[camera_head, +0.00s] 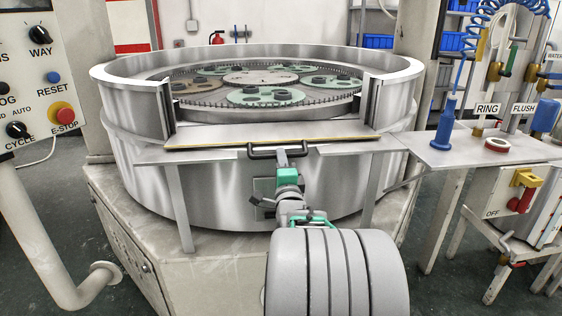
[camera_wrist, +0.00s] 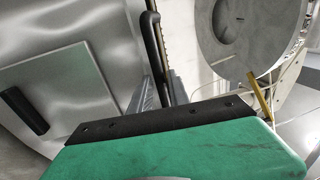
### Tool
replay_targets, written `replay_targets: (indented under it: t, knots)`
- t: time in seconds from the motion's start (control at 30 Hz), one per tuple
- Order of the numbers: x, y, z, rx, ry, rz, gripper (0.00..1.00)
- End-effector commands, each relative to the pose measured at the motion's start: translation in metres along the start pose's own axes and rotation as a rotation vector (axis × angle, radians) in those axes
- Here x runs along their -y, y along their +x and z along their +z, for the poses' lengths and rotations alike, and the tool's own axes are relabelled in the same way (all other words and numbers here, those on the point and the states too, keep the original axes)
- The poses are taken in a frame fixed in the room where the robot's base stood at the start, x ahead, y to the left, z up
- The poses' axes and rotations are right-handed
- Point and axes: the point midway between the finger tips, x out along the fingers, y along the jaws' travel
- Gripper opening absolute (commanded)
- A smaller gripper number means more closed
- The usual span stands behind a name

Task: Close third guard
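The guard (camera_head: 230,137) shows in the head view as a flat metal panel with a yellow edge, lowered across the front gap in the machine's round wall. Its black bar handle (camera_head: 262,154) is on its front side. The handle also shows in the wrist view (camera_wrist: 153,38), running between my grey fingers. My gripper (camera_head: 281,157), with its green body, is at the middle of the handle from the front. I cannot tell whether the fingers clamp the bar or only flank it. The guard's underside is hidden.
Inside the machine lies a toothed ring (camera_head: 268,109) with green carriers. A control panel (camera_head: 35,70) with an E-stop stands at left. A side shelf (camera_head: 460,153) with a blue bottle is at right. A plate with a black handle (camera_wrist: 24,110) shows on the drum wall.

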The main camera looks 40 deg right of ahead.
Motion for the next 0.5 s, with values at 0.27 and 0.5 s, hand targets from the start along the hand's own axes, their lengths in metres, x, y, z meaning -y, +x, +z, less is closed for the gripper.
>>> replay_targets:
  t: [0.27,0.5]
  knots:
    - [0.0,-0.0002,0.0,0.0,0.0,0.0,0.0]
    - [0.0,-0.0002,0.0001,0.0,0.0,0.0,0.0]
